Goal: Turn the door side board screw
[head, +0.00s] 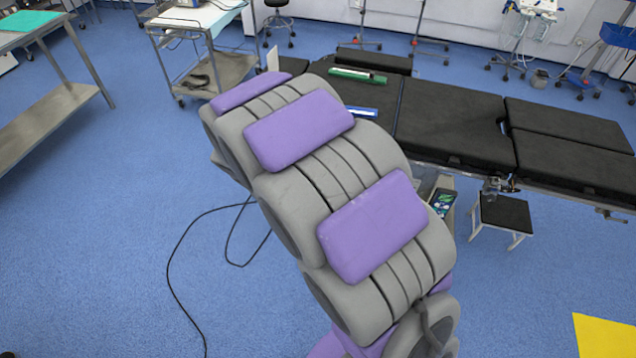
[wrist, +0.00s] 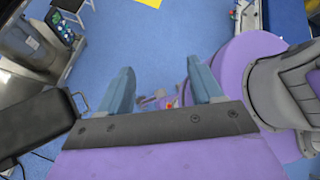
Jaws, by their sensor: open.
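I cannot make out the door side board screw in either view. In the wrist view my gripper (wrist: 160,70) is open, with its two blue-grey fingers spread wide and nothing held between them. Blue floor shows beyond the fingertips. A small blurred part with an orange-red spot shows between the fingers near their base, and I cannot tell what it is. In the head view my grey and purple arm fills the middle and hides my gripper.
A black-padded operating table (head: 455,122) stands at the right, with a step stool (head: 503,213) beside it. A trolley (head: 215,75) stands at the back left. A black cable (head: 172,270) lies on the floor. The wrist view shows a metal unit with a control panel (wrist: 62,30) at upper left.

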